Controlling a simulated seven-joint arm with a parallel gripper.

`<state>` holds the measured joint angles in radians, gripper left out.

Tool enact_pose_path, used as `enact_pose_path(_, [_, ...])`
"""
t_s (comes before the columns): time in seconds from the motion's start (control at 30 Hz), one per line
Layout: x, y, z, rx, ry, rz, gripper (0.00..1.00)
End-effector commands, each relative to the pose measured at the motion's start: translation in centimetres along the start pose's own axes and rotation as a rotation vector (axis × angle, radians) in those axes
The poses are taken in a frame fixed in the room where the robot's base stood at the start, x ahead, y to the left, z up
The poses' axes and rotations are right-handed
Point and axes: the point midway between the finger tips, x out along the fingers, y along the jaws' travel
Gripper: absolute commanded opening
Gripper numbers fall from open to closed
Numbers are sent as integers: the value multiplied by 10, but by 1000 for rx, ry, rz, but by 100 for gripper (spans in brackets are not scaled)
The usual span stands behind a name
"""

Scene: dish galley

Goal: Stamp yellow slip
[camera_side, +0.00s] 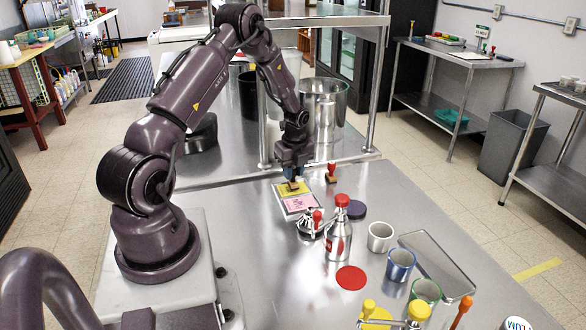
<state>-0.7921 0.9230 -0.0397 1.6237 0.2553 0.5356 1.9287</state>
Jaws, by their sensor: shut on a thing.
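A yellow slip (283,190) lies at the far part of a pale board on the steel table, beside a pink slip (300,203). My gripper (293,179) points straight down over the yellow slip. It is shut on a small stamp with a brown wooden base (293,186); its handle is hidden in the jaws. The stamp's base is at or just above the yellow slip; I cannot tell whether it touches. Any mark on the slip is too small to see. Another stamp with a red handle (331,172) stands upright just right of the board.
A metal bottle with a red cap (339,230) and a red-knobbed metal piece (313,222) stand close in front. A purple disc (356,210), a red disc (351,278) and several cups (381,237) lie nearby. Steel shelf posts (264,130) rise behind. A flat tray (436,268) lies right.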

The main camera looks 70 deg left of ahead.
Motion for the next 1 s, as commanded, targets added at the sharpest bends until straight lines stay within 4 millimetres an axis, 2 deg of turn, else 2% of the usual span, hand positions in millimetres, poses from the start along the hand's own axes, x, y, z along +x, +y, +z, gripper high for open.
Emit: enact_pose_path(1.0, [6,0,-1,0,0,0,10])
